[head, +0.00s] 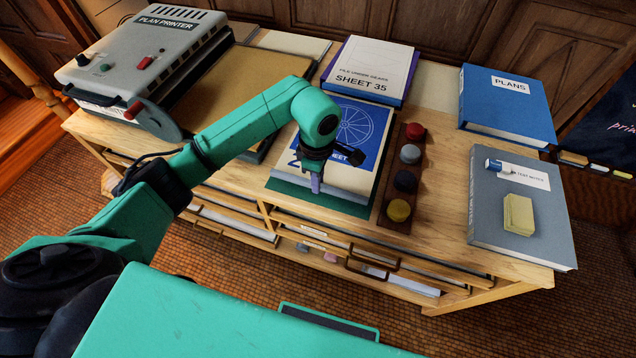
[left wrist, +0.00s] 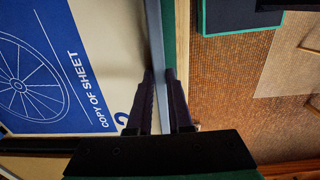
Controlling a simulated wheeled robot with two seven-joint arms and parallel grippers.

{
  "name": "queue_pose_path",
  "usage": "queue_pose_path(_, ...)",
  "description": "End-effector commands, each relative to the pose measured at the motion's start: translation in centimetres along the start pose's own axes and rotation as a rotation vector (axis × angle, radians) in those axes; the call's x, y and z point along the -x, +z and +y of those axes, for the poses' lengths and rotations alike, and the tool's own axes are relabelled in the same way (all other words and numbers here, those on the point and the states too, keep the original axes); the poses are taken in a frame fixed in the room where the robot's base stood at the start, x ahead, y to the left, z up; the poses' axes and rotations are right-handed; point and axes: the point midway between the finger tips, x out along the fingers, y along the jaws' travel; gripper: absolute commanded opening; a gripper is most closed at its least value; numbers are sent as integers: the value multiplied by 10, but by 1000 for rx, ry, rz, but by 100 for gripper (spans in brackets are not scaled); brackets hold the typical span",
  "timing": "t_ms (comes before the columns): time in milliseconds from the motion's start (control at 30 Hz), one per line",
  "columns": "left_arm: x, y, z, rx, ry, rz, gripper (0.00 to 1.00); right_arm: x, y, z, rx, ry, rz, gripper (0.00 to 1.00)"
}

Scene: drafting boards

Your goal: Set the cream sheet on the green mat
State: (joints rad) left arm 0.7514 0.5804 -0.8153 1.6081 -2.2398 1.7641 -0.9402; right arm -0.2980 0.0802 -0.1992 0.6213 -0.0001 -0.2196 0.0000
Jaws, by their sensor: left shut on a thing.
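The cream sheet (head: 345,178) is a thick board with a cream border and a blue wheel print. It lies over the green mat (head: 318,199), whose front strip shows along the near edge. Whether it rests fully on the mat cannot be told. My left gripper (head: 316,186) points down at its near edge, shut on that edge. In the left wrist view the gripper (left wrist: 158,95) has one finger on each side of the edge of the cream sheet (left wrist: 105,25). A strip of the green mat (left wrist: 182,30) shows beyond. My right gripper is out of view.
A plan printer (head: 150,55) stands at the back left. A SHEET 35 board (head: 372,65) lies behind. A rack of coloured knobs (head: 395,215) is close on the right. A blue PLANS book (head: 505,105) and a grey book (head: 520,240) lie farther right.

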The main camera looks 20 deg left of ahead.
Motion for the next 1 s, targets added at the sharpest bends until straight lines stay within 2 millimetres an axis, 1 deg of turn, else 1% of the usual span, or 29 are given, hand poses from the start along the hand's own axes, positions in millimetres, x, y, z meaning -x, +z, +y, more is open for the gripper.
queue_pose_path(100,-18,0,-1,1,-7,0,0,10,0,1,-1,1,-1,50)
queue_pose_path(200,-31,0,-1,1,-4,0,0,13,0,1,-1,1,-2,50)
queue_pose_path(433,-35,0,0,0,-1,1,0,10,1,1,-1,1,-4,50)
queue_pose_path(467,-36,0,0,0,-2,1,22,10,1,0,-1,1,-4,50)
queue_pose_path(500,-35,0,0,0,-2,1,37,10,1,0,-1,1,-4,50)
queue_pose_path(533,-35,0,0,0,-2,1,48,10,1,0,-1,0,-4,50)
queue_pose_path(833,-34,0,0,0,-2,1,48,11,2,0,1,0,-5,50)
queue_pose_path(933,-30,-1,1,0,1,1,48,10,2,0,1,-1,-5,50)
queue_pose_path(1000,-22,0,1,-1,2,1,48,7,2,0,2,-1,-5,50)
